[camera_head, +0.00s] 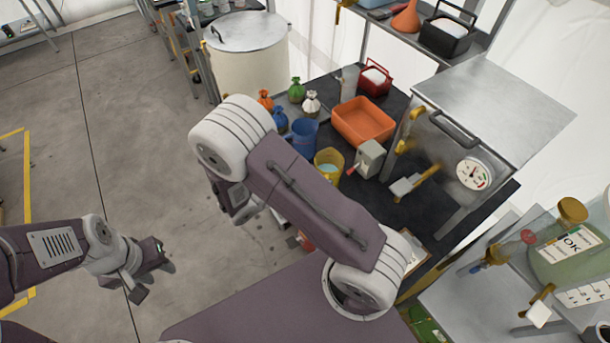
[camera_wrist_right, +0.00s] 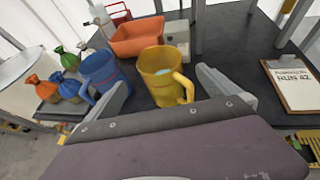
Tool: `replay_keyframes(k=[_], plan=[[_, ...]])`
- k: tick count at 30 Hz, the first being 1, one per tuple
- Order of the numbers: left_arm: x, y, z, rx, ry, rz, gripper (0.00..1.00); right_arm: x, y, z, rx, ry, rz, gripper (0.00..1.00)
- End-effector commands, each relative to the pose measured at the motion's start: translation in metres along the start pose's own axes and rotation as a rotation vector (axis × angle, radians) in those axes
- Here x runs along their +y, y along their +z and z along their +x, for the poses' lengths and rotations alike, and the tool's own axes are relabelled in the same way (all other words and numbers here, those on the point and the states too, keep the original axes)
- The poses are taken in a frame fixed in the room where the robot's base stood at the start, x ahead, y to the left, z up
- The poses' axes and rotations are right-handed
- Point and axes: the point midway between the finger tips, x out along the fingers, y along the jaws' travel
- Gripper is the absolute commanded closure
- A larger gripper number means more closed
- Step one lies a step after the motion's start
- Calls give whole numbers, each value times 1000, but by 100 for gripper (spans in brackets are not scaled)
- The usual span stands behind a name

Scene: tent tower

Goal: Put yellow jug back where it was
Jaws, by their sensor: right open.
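The yellow jug (camera_head: 328,161) stands upright on the dark bench top, just right of a blue jug (camera_head: 303,138). In the head view the right gripper is hidden behind my own arm. My left gripper (camera_head: 152,269) looks open and empty above the floor at the left.
Small tied bags (camera_head: 296,91) stand behind the blue jug (camera_wrist_right: 101,72). An orange bin (camera_head: 364,121) and a grey box (camera_head: 369,158) stand behind the yellow jug. A metal oven (camera_head: 490,110) with a gauge is at the right. A clipboard (camera_wrist_right: 291,84) lies on the bench.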

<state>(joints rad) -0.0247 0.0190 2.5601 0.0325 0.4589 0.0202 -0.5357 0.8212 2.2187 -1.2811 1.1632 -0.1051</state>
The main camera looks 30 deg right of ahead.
Motion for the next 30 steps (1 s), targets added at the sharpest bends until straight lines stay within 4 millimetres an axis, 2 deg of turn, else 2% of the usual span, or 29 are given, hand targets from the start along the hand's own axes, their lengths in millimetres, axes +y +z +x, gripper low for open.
replay_keyframes(k=[4, 9, 11, 13, 15, 18, 21, 24, 27, 30], plan=[[0, 0, 2, 0, 0, 0, 64, 1, 0, -16, -1, 3, 1, 0], [0, 0, 2, 0, 0, 0, 64, -1, 0, -20, 2, -5, 5, 0], [0, 0, 2, 0, 0, 0, 64, -12, 2, -18, 37, -54, 51, 0], [0, 0, 2, 0, 0, 0, 64, -45, 1, -16, 152, -204, 208, 0], [0, 0, 2, 0, 0, 0, 64, -81, -9, -26, 315, -404, 457, 0], [0, 0, 2, 0, 0, 0, 64, -102, -26, -54, 536, -658, 865, 0], [0, 0, 2, 0, 0, 0, 64, -91, -30, -81, 714, -852, 1290, 0], [0, 0, 2, 0, 0, 0, 64, -72, -22, -92, 813, -952, 1586, 0], [0, 0, 2, 0, 0, 0, 64, -63, -16, -95, 848, -987, 1710, 0], [0, 0, 2, 0, 0, 0, 64, -62, -16, -95, 852, -992, 1720, 0]])
